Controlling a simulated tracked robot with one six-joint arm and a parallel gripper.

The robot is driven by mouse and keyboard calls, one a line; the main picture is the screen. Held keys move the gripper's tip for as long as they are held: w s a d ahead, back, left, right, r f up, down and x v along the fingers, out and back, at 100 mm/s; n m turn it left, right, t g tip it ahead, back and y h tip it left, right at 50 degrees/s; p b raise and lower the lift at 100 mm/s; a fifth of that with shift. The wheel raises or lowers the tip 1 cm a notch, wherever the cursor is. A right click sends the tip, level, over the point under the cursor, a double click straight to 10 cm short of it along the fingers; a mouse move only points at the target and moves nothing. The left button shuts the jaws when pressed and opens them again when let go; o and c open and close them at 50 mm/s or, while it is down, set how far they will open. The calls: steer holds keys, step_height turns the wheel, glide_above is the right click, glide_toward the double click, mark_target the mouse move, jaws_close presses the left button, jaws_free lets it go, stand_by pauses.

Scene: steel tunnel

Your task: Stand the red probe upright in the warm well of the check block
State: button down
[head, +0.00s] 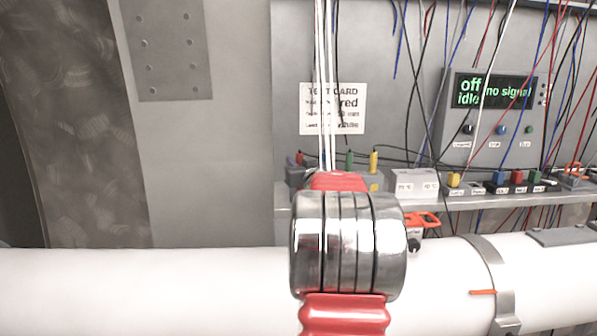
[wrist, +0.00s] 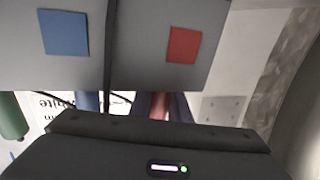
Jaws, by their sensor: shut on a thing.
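The red probe (wrist: 180,107) shows as a short strip between the holder's red-marked face and my dark gripper (wrist: 164,112) in the wrist view. My gripper is shut on the red probe, though its fingertips are mostly hidden. A small red end (head: 300,158) also shows at the holder's left in the head view. The probe still appears at its slot; I cannot tell whether it has lifted. The pale check block (head: 416,184), with two small temperature labels, sits on the shelf right of the holder. Its wells cannot be made out. My arm hides the gripper in the head view.
The grey holder (wrist: 120,60) also carries a blue probe (wrist: 87,101), a green probe (head: 350,159) and a yellow probe (head: 374,161). Wires hang before the shelf. Colored sockets (head: 495,181) sit right of the block, below the meter (head: 490,105). A white pipe (head: 150,285) runs in front.

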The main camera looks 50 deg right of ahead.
step_height(320, 180, up, 10)
stand_by(0.7)
steer(key=shift+s+a, duration=0.1)
stand_by(0.6)
